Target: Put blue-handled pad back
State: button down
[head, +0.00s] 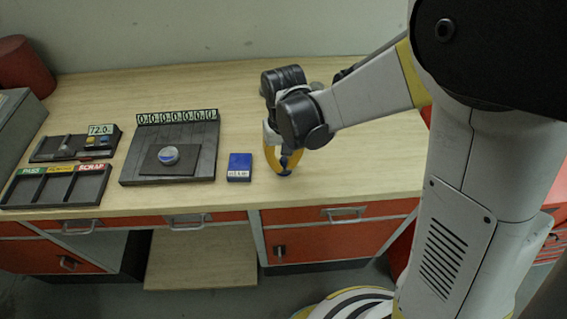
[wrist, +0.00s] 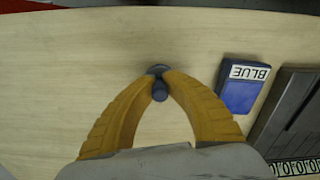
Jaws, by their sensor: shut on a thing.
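My gripper (wrist: 159,84) has its two yellow fingers closed on the blue handle of the pad (wrist: 158,68). I cannot tell whether the pad touches the table. A blue block labelled BLUE (head: 239,167) lies on the table just left of my gripper in the head view. It also shows right of the fingers in the wrist view (wrist: 240,95).
A dark plate fixture (head: 130,172) with a round grey-blue piece (head: 168,155) and a row of number tiles stands left of the blue block. A tray marked PASS and SCRAP (head: 58,190) and a device reading 72.0 (head: 103,137) are further left. The table (head: 340,180) right of my gripper is clear.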

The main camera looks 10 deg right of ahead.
aim_at(284, 159)
jog(key=c, duration=2)
grip_release()
jog(key=shift+f, duration=0.15)
jog(key=o, duration=0.5)
jog(key=shift+s, duration=0.1)
notch_tip(284, 159, up, 12)
jog(key=p, duration=0.3)
jog(key=shift+r+p, duration=0.2)
jog(key=shift+p, duration=0.15)
jog(key=shift+s+d+r+m+t, duration=0.3)
jog(key=shift+s+d+r+t, duration=0.9)
jog(key=shift+s+d, duration=0.85)
jog(key=shift+s+d+r+m+t, duration=0.3)
jog(key=shift+s+d+r+t, duration=1.1)
jog(key=shift+d, duration=1.05)
jog(key=shift+s+d+r+m+t, duration=0.3)
jog(key=shift+s+d+r+t, duration=0.75)
jog(key=shift+s+d, duration=1.05)
